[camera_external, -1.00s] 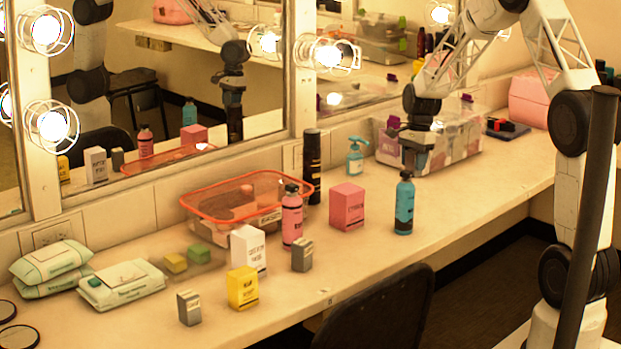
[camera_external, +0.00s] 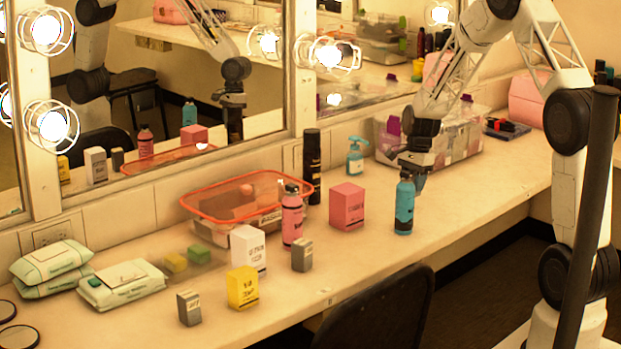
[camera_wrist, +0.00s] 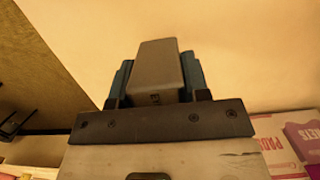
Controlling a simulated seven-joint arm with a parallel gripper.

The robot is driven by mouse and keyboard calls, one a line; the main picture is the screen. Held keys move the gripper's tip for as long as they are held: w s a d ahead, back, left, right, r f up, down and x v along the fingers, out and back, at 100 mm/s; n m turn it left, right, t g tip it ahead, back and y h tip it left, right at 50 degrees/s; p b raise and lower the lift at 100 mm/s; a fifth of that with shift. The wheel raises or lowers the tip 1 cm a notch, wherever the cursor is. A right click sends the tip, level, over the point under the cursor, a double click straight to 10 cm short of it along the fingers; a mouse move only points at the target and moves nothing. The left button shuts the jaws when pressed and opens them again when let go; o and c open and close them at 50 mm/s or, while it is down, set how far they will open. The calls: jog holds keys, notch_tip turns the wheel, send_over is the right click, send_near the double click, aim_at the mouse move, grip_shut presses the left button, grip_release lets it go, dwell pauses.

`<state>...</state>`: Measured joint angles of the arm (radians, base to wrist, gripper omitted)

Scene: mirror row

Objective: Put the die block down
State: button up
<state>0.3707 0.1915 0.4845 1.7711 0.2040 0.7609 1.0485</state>
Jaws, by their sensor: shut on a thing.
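My gripper (camera_external: 418,178) is shut on a grey-brown block, taken as the die block (camera_wrist: 160,72). In the wrist view the block sits between the two blue fingers, with dark lettering on its lower end. In the external view my gripper is at the right part of the counter, beside and overlapping the top of the blue bottle (camera_external: 404,210). The held block is hard to make out there. I cannot tell its height above the counter (camera_external: 480,205) or whether gripper and bottle touch.
A pink box (camera_external: 347,207) and a pink bottle (camera_external: 292,218) stand left of the blue bottle. A clear bin (camera_external: 455,145) and a teal pump bottle (camera_external: 355,157) are behind. Small grey boxes (camera_external: 302,255), a yellow box (camera_external: 242,288) and an orange-rimmed tub (camera_external: 215,190) lie further left. Counter right of the blue bottle is clear.

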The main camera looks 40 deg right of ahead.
jog(key=shift+f, duration=0.25)
jog(key=shift+f, duration=1.8)
jog(key=shift+f, duration=0.1)
jog(key=o, duration=1)
jog(key=shift+o, duration=0.2)
jog(key=r, duration=0.4)
jog(key=d+r, duration=0.1)
jog(key=r, duration=0.7)
jog(key=shift+d, duration=0.4)
jog(key=shift+r, duration=0.1)
